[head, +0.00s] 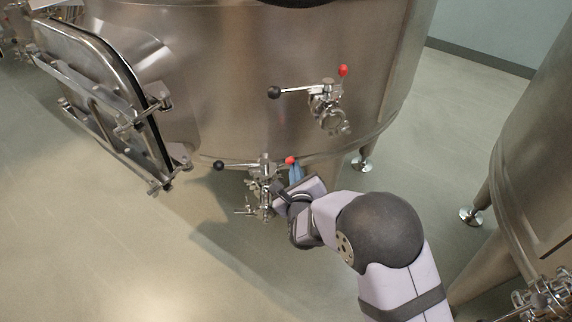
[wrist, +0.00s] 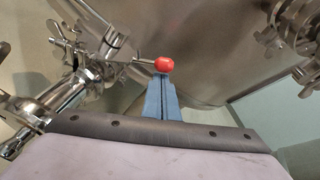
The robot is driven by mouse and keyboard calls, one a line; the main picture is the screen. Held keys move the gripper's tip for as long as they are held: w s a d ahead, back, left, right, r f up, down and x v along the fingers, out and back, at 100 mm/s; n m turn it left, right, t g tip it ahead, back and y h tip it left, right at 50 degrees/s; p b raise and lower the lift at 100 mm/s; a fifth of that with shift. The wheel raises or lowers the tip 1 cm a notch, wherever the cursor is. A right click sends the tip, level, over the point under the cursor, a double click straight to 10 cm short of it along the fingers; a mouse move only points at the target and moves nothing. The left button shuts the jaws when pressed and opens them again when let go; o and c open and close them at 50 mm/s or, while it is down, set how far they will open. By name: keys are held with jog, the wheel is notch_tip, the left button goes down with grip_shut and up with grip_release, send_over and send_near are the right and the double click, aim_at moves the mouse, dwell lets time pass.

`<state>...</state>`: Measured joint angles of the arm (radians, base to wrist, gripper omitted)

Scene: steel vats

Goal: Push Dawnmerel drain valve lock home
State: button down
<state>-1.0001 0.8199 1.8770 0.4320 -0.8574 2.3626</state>
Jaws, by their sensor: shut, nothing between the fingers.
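The lower valve (head: 262,185) sits at the bottom of the large steel vat, with a black-ball lever pointing left and a red knob (head: 290,160) on its right. My gripper (head: 295,173) is beside this valve, its blue fingers closed together and empty. In the wrist view the fingertips (wrist: 162,78) reach right up to the red knob (wrist: 165,65), which sits on a thin steel pin. I cannot tell whether they touch it. No name label is readable in either view.
A second valve (head: 328,105) with a black-ball lever and red knob is higher on the vat (head: 220,60). An open hatch door (head: 105,100) stands out at left. Another vat (head: 530,170) is at right. The floor at front left is clear.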

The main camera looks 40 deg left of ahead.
aim_at(291, 160)
jog(key=shift+s+a+r, duration=0.25)
jog(key=shift+a+r, duration=0.05)
jog(key=shift+r, duration=0.3)
jog(key=shift+s+a+r, duration=0.2)
jog(key=shift+a+r, duration=0.05)
jog(key=shift+r, duration=0.35)
dwell(0.5)
jog(key=shift+s+a+r+b, duration=0.3)
jog(key=shift+a+r+b, duration=0.05)
jog(key=shift+r+b, duration=0.1)
dwell(0.6)
jog(key=shift+w+d, duration=0.15)
jog(key=shift+d, duration=0.05)
jog(key=shift+w+d+b, duration=0.25)
jog(key=shift+d+b, duration=0.05)
jog(key=shift+b, duration=0.25)
jog(key=v, duration=0.8)
dwell(0.4)
